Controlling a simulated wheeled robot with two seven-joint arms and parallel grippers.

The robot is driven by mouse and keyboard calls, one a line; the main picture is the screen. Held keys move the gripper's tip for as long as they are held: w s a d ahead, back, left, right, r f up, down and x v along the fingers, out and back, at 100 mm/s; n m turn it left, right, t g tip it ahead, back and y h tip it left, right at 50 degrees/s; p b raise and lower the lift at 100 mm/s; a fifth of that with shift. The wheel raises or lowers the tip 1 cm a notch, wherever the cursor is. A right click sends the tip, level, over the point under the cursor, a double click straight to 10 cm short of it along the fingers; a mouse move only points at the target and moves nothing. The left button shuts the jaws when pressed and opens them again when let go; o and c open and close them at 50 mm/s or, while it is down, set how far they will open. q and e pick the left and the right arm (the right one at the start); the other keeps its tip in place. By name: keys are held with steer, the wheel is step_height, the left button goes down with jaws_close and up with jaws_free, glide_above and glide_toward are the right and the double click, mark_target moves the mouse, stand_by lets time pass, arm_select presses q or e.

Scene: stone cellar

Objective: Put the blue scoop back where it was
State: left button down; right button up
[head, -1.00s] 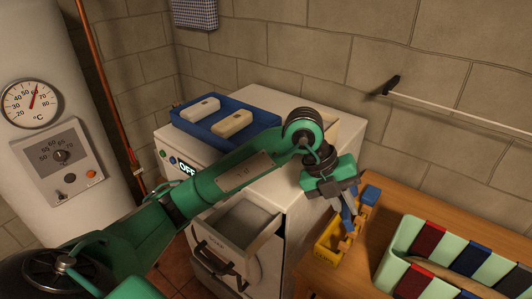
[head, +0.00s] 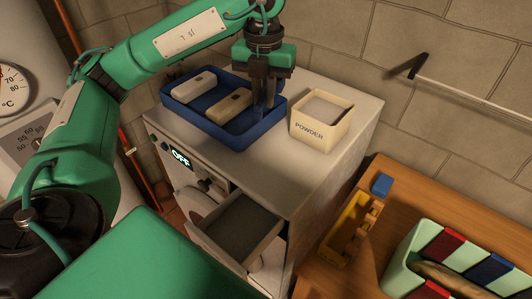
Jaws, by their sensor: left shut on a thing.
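My left gripper (head: 264,112) points down at the right end of the blue tray (head: 232,142) on top of the white machine. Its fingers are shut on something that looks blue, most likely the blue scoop. Against the tray of the same colour its outline hardly shows, and I cannot tell whether it touches the tray floor. A cream powder box (head: 309,131) stands right of the tray, open at the top. My right gripper is not in view.
The machine's drawer (head: 243,228) stands pulled out at the front. On the wooden table (head: 395,215) are a yellow notched holder (head: 346,232), a small blue block (head: 382,184) and a pale green divided tray (head: 404,262). A wall rail (head: 470,92) runs at right.

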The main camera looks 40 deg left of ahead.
arm_select(q)
steer(key=p, duration=0.2)
glide_above(264, 166)
step_height(264, 166, down, 15)
steer(key=shift+r, duration=0.1)
step_height(264, 166, down, 4)
steer(key=shift+r+p, duration=0.15)
steer(key=shift+p, duration=0.45)
steer(key=c, duration=1.4)
jaws_free()
